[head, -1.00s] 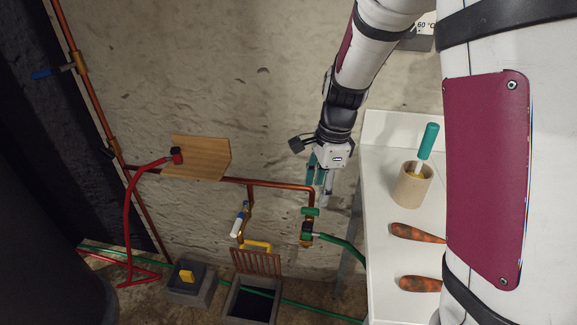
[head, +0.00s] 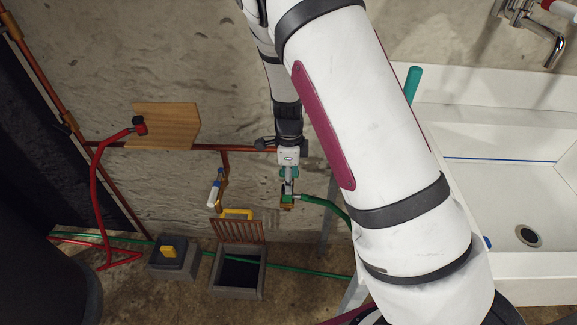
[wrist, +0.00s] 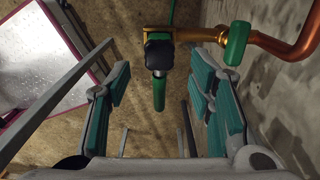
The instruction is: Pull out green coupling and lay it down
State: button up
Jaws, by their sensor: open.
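The green coupling (wrist: 159,92) with a black collar sits at the end of the copper and brass pipe in the wrist view. In the head view the green coupling (head: 288,197) shows small just below my gripper, with a green hose leading away to the right. My gripper (head: 288,183) is open and points at it. In the wrist view the teal fingers of my gripper (wrist: 165,95) stand wide on either side, and the coupling lies between them, apart from both. Whether the fingertips have reached its depth I cannot tell.
A green tap handle (wrist: 236,42) is on the pipe close to the right finger, near the rough wall. A blue-handled tap (head: 214,190) is to the left. An open floor drain (head: 240,272) and a grey box (head: 172,258) lie below. A white sink (head: 470,140) stands at right.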

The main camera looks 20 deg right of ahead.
notch_tip(320, 180, down, 6)
jog(key=shift+r+b, duration=0.1)
jog(key=shift+b, duration=0.35)
grip_shut()
jog(key=shift+r, duration=0.2)
dwell(0.6)
jog(key=shift+r+p, duration=1.6)
jog(key=shift+r, duration=0.25)
